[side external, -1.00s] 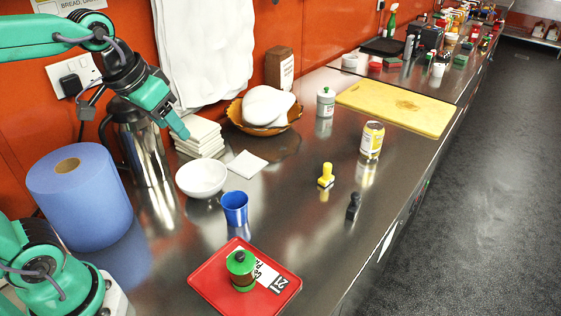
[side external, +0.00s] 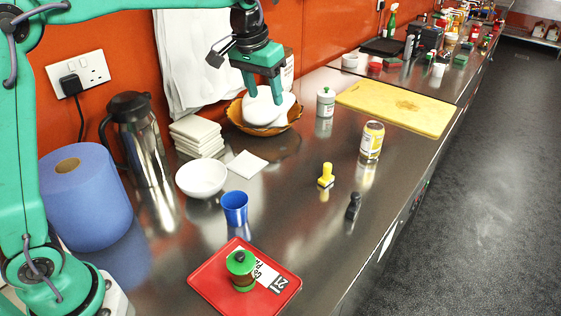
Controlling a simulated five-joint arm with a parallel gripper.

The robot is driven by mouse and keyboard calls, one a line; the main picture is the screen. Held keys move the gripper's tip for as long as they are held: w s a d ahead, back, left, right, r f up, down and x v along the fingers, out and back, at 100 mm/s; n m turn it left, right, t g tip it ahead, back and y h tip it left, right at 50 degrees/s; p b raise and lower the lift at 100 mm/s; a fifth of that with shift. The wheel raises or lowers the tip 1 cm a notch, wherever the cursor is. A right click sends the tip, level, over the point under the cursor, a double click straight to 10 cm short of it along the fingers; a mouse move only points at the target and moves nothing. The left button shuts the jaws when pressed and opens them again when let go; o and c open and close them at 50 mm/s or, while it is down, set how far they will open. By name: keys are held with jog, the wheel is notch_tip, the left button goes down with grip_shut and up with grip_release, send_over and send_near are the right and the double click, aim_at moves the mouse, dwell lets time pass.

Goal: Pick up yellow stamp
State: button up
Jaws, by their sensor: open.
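The yellow stamp (side external: 326,175) stands upright on the steel counter, right of the middle of the view. It has a knob-like handle on a wider base. My gripper (side external: 265,98) is open and empty, with its fingers pointing down. In the picture it overlaps the bread bowl, up and to the left of the stamp and well apart from it. The stamp is fully in sight.
A black stamp (side external: 353,206) stands close to the yellow stamp, nearer the counter's front edge. A can (side external: 371,140) is behind it. A blue cup (side external: 235,208), white bowl (side external: 202,179) and red tray (side external: 207,291) lie left and nearer. Bare steel surrounds the yellow stamp.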

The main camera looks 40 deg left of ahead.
jog(key=w+d+f+g, duration=0.1)
jog(key=w+d+f, duration=0.3)
jog(key=w+f, duration=0.5)
jog(key=g, duration=0.2)
send_over(327, 173)
jog(key=f, duration=0.7)
jog(key=a+f, duration=0.1)
jog(key=f, duration=0.3)
jog(key=shift+w, duration=0.35)
jog(key=shift+d+f, duration=0.15)
jog(key=shift+f, duration=0.15)
jog(key=shift+f, duration=0.1)
jog(key=shift+w+f, duration=0.1)
jog(key=shift+f, duration=1.15)
jog(key=shift+f, duration=0.1)
jog(key=shift+w+f, duration=0.1)
jog(key=shift+f, duration=2.35)
jog(key=shift+c, duration=0.4)
